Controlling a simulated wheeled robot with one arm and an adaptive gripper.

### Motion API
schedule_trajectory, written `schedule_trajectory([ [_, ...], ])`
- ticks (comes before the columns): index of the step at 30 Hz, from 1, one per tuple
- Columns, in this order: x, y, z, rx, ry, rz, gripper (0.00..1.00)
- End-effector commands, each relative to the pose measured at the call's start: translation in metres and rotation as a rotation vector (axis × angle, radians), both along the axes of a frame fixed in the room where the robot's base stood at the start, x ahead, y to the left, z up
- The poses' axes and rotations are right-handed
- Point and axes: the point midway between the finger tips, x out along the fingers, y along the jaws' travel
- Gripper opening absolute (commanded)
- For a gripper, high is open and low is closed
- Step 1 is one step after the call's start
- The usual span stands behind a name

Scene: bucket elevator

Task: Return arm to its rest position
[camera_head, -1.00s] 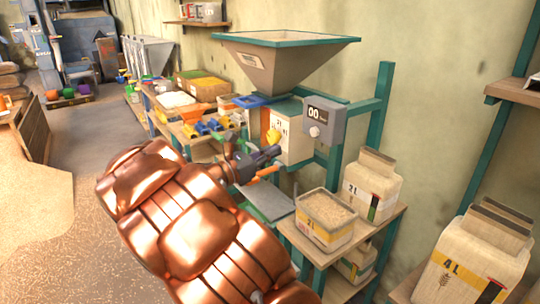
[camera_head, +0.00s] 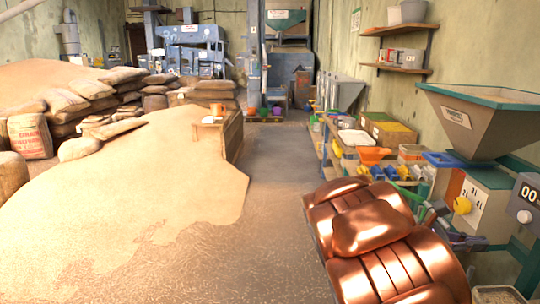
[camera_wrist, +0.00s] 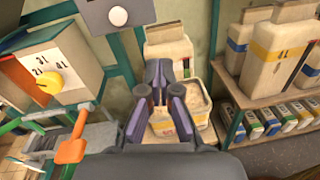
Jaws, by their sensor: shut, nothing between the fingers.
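My copper-coloured arm (camera_head: 375,235) reaches from the lower right of the head view toward the grain dispenser. My gripper (camera_wrist: 168,100) shows in the wrist view with its dark fingers together and nothing between them. In the head view it is mostly hidden behind my arm and small. Beyond the fingers in the wrist view stands an open container of grain (camera_wrist: 195,105) on a wooden shelf. The gripper looks apart from it, but its exact distance cannot be told.
The dispenser's hopper (camera_head: 480,120) and yellow knob (camera_head: 462,205) stand at right. In the wrist view, an orange-handled lever (camera_wrist: 72,150) is left of my gripper, and cartons (camera_wrist: 285,50) stand on shelves at right. A grain pile (camera_head: 130,190) covers the left floor; an aisle (camera_head: 275,180) is open ahead.

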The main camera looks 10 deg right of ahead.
Motion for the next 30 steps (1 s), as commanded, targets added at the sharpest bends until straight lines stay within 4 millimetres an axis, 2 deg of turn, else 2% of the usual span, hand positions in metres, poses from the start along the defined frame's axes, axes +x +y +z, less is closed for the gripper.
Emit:
schedule_trajectory([
  [3, -0.042, 0.015, -0.01, 0.1, -0.155, -0.085, 0.0],
  [8, -0.087, 0.045, -0.034, 0.239, -0.359, -0.205, 0.0],
  [12, -0.12, 0.079, -0.057, 0.36, -0.525, -0.317, 0.0],
  [17, -0.147, 0.128, -0.079, 0.502, -0.701, -0.454, 0.0],
  [21, -0.166, 0.177, -0.095, 0.627, -0.834, -0.584, 0.0],
  [30, -0.191, 0.282, -0.107, 0.877, -1.035, -0.857, 0.0],
])
